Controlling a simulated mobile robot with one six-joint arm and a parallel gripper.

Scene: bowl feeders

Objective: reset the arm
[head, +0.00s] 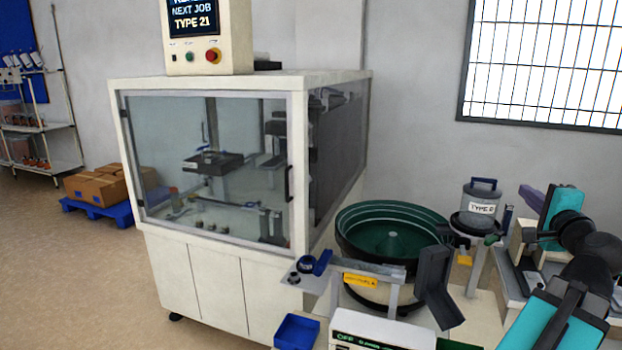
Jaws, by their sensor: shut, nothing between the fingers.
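Part of my own arm, with teal and black links, shows at the right edge and in the lower right corner. It is folded beside the bowl feeder bench. I cannot make out any gripper fingers in the head view, and no object is seen held by the arm.
A green bowl feeder (392,238) stands on the bench left of my arm, with a dark grey chute (436,287) before it. A grey canister (480,203) stands behind. A blue bin (297,332) sits at the front. A glazed machine cabinet (215,265) fills the middle. Open floor lies left.

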